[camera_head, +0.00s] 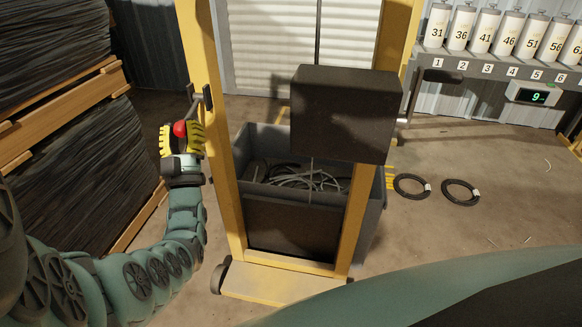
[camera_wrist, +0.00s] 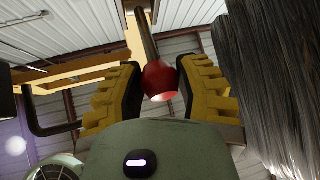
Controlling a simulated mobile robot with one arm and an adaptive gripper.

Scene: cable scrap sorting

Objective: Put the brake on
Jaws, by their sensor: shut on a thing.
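The brake lever's red knob (camera_head: 180,129) shows at the left side of the yellow frame (camera_head: 204,60). My gripper (camera_head: 181,140) has its black and yellow fingers on either side of the knob. In the wrist view the red knob (camera_wrist: 160,80) sits between the two finger pads, and my gripper (camera_wrist: 158,92) is shut on it. A dark rod runs up from the knob there. The lever's lower end and pivot are hidden or cannot be told apart.
A dark block (camera_head: 340,112) hangs in the frame before a grey bin (camera_head: 262,133) of cable scrap. Stacked dark bales (camera_head: 60,190) stand close on the left. Two cable coils (camera_head: 411,186) lie on the floor at right. Numbered canisters (camera_head: 488,28) line a shelf.

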